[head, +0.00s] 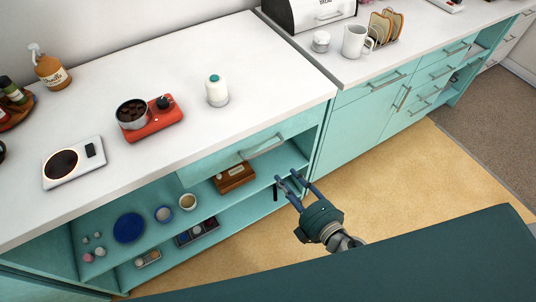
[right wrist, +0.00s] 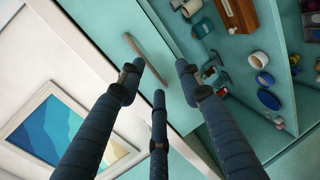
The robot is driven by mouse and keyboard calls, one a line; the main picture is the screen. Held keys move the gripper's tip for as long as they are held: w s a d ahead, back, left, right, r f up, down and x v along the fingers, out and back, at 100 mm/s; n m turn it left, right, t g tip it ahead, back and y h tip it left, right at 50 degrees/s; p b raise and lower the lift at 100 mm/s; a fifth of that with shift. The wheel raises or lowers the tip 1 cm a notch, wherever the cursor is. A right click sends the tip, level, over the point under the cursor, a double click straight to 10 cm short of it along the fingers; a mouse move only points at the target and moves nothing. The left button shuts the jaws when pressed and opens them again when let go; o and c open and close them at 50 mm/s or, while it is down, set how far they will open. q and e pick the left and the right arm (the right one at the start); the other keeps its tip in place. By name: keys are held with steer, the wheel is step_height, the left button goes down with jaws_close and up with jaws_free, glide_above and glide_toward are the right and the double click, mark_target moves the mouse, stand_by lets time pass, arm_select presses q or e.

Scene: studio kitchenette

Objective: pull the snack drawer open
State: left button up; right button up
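No label shows which drawer is the snack drawer. My right gripper (head: 291,184) is in front of the open shelves, below and to the right of that handle. Its fingers are spread and empty. In the right wrist view, the bar handle (right wrist: 148,59) lies beyond the fingertips, apparently apart from them. My left gripper is in neither view.
Open shelves below the drawer hold a wooden box (head: 235,178), a blue plate (head: 129,228) and cups. The counter (head: 260,60) bears a red burner (head: 152,125) and a white bottle (head: 216,91). More teal drawers (head: 372,85) stand at right. The floor (head: 410,170) is clear.

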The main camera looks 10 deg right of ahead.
mark_target(265, 150)
steer(key=shift+n, duration=0.8)
steer(key=w+a, duration=0.1)
steer(key=w, duration=0.2)
steer(key=w+a, duration=0.1)
steer(key=w, duration=0.3)
steer(key=w+a+r+p, duration=0.1)
steer(key=w, duration=0.2)
steer(key=shift+w+a, duration=0.2)
steer(key=shift+a, duration=0.15)
jaws_close()
